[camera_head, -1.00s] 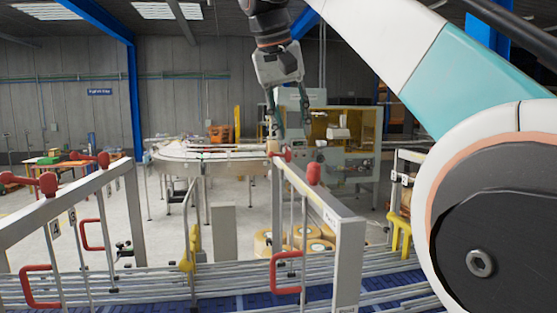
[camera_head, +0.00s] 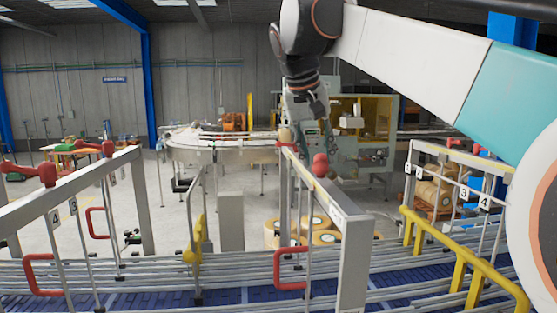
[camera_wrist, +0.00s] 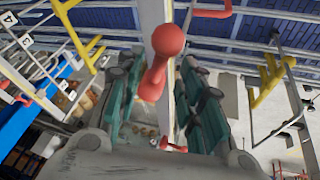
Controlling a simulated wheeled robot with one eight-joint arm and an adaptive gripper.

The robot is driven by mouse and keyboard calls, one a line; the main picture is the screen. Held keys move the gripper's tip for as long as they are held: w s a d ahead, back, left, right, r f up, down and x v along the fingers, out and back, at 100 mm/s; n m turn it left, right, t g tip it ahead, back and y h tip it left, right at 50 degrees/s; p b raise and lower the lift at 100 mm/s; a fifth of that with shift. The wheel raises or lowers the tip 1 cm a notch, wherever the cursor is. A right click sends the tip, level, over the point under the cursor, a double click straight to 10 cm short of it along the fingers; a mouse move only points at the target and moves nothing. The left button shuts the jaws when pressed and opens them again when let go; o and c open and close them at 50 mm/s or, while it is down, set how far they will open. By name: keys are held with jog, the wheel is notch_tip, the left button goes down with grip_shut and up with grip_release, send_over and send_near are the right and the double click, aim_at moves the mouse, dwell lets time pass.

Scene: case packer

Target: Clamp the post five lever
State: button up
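A red lever with a round knob (camera_head: 320,160) sits on top of the middle grey rail in the head view. In the wrist view a red lever (camera_wrist: 168,42) shows between the fingers, its knob toward the upper middle. A second red lever (camera_head: 287,144) is at the rail's far end; a small red part (camera_wrist: 173,147) also shows low between the fingers in the wrist view. I cannot read a number five on either lever. My gripper (camera_head: 316,140) hangs above and behind the near knob; its green fingers (camera_wrist: 160,105) are apart, with nothing gripped.
Another grey rail with red levers (camera_head: 47,172) stands at left. Numbered tags (camera_head: 484,201) hang on a rail at right, above a yellow guard rail (camera_head: 465,258). Red handles (camera_head: 290,266) stick out over the blue conveyor (camera_head: 225,298). A packing machine (camera_head: 375,150) stands behind.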

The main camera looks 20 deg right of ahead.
jog(key=shift+x, duration=1.65)
grip_shut()
